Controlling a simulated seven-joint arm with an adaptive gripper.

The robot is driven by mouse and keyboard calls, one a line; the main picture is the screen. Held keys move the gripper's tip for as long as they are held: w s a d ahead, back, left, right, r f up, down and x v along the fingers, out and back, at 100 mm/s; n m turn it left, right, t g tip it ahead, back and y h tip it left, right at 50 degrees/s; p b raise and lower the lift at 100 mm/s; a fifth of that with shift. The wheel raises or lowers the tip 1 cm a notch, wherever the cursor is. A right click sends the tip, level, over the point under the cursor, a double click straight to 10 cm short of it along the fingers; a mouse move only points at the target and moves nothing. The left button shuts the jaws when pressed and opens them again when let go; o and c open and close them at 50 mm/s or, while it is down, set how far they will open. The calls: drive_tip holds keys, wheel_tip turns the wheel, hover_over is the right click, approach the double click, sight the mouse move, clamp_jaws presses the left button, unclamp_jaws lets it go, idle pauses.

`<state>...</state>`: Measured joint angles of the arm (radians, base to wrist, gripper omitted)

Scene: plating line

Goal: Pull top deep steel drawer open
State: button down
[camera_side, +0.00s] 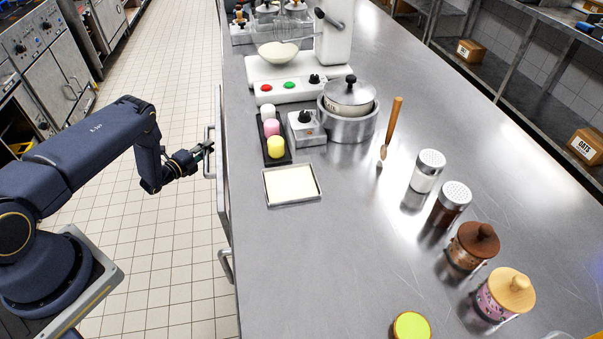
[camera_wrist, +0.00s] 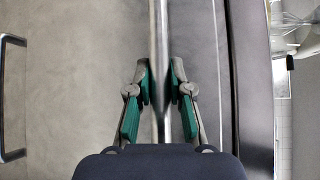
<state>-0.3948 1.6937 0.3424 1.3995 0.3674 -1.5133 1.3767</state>
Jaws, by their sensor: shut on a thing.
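The steel drawer front (camera_side: 222,165) is on the left side of the counter in the side view, seen nearly edge-on. Its bar handle (camera_side: 208,135) stands out from it. My gripper (camera_side: 204,150) is at the handle's near part, with the arm reaching in from the left. In the wrist view the handle (camera_wrist: 159,35) runs top to bottom between the green finger pads of my gripper (camera_wrist: 160,88), which is shut on it. The drawer front (camera_wrist: 198,45) shows behind it. I cannot tell how far out the drawer stands; its inside is hidden.
Another bar handle (camera_wrist: 14,95) shows at the wrist view's left, and a further handle (camera_side: 227,266) nearer in the side view. The counter (camera_side: 300,225) holds a tray (camera_side: 293,184), pots, shakers and jars. The tiled floor (camera_side: 165,60) left of the drawer is clear.

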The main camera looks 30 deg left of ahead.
drive_tip(key=s+a, duration=1.9)
drive_tip(key=shift+s+a, duration=0.25)
drive_tip(key=shift+s, duration=0.05)
drive_tip(key=c, duration=1.1)
unclamp_jaws()
drive_tip(key=shift+o, duration=0.2)
drive_tip(key=s+r, duration=0.1)
drive_tip(key=s, duration=1.1)
drive_tip(key=shift+r, duration=0.35)
